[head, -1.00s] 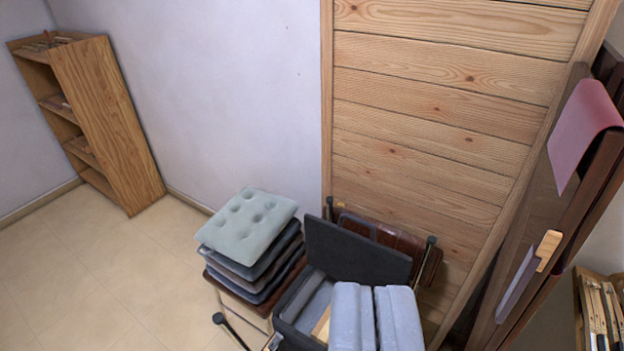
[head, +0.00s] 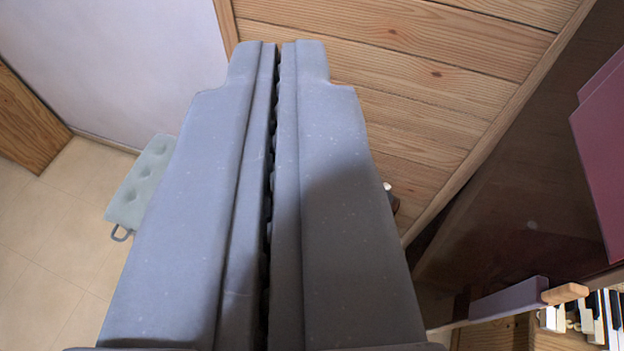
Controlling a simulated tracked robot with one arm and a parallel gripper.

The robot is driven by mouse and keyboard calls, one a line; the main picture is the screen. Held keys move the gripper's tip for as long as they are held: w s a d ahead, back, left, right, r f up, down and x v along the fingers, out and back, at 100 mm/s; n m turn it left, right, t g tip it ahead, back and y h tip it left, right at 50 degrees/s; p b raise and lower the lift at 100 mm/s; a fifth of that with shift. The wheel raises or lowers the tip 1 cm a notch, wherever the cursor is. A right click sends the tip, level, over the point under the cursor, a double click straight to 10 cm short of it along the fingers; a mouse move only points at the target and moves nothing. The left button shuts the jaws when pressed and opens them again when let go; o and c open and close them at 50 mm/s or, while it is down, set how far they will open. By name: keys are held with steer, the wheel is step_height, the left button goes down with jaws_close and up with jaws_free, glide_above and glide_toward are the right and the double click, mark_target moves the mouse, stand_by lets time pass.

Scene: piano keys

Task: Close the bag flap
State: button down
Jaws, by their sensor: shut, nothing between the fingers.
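My gripper (head: 278,50) fills the middle of the head view, its two long grey fingers side by side and pointing up the picture. It is shut, with only a thin dark seam between the fingers and nothing held. The bag and its flap do not show now; my gripper covers the area around where they stood. I cannot tell whether it touches the bag.
A pale tufted cushion (head: 140,190) shows left of my gripper. A plank-faced wooden panel (head: 440,75) stands behind. Tiled floor (head: 50,240) is open at left.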

steer(key=shift+a, duration=0.1)
steer(key=w+d+f+m+g+p, duration=0.1)
steer(key=w+f+m+g+p, duration=0.2)
steer(key=w+f+g+p, duration=1.1)
steer(key=w+f+m, duration=0.1)
steer(key=w+f, duration=0.2)
steer(key=f, duration=2)
steer(key=shift+f+h+b, duration=0.2)
steer(key=shift+h+b, duration=0.1)
steer(key=shift+b, duration=0.05)
